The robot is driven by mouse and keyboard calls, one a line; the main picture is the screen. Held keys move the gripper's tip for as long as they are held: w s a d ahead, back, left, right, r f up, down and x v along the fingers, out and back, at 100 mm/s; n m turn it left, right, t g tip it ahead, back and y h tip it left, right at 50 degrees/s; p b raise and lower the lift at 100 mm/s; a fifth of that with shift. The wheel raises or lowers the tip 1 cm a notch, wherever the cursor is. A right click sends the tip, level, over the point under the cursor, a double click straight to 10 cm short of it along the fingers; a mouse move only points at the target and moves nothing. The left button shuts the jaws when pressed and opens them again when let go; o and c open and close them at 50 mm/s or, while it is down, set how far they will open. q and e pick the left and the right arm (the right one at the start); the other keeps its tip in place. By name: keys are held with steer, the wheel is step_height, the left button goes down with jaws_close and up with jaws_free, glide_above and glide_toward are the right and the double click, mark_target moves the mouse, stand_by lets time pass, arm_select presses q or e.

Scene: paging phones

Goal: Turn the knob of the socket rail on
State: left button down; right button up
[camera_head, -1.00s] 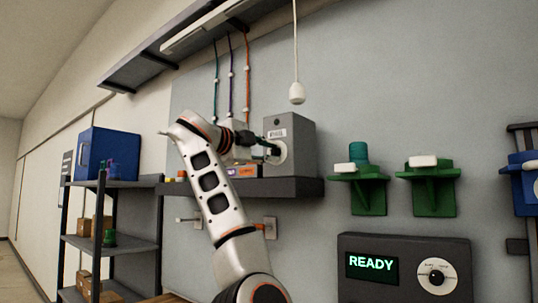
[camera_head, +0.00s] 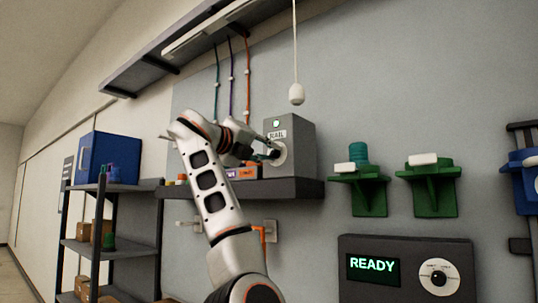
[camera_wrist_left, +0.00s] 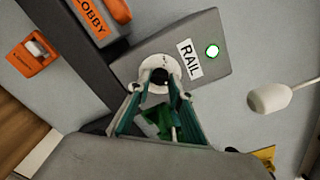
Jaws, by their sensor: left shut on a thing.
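The grey socket rail box (camera_head: 297,140), with a label reading RAIL (camera_wrist_left: 189,58), stands on a dark wall shelf. The dark knob (camera_wrist_left: 160,78) sits on a round white dial (camera_wrist_left: 148,66) on the same face. My left gripper (camera_head: 268,154) is at the dial. In the left wrist view its green fingers (camera_wrist_left: 160,92) are shut on the knob, one to each side. The fingers partly hide the knob. My right gripper is not in view.
The dark shelf (camera_head: 312,189) runs under the box. An orange LOBBY unit (camera_wrist_left: 96,18) stands close beside it. A white pull-cord handle (camera_head: 297,94) hangs to the right. Green brackets (camera_head: 370,190) and a READY panel (camera_head: 405,285) are further right.

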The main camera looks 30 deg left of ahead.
arm_select(q)
steer(key=shift+f+m, duration=0.15)
steer(key=shift+m, duration=0.45)
steer(key=c, duration=1.8)
jaws_free()
steer(key=shift+s, duration=0.1)
steer(key=shift+s+a, duration=0.1)
steer(key=shift+s, duration=0.15)
steer(key=s, duration=1.1)
steer(key=shift+s+a, duration=0.15)
steer(key=shift+a, duration=0.2)
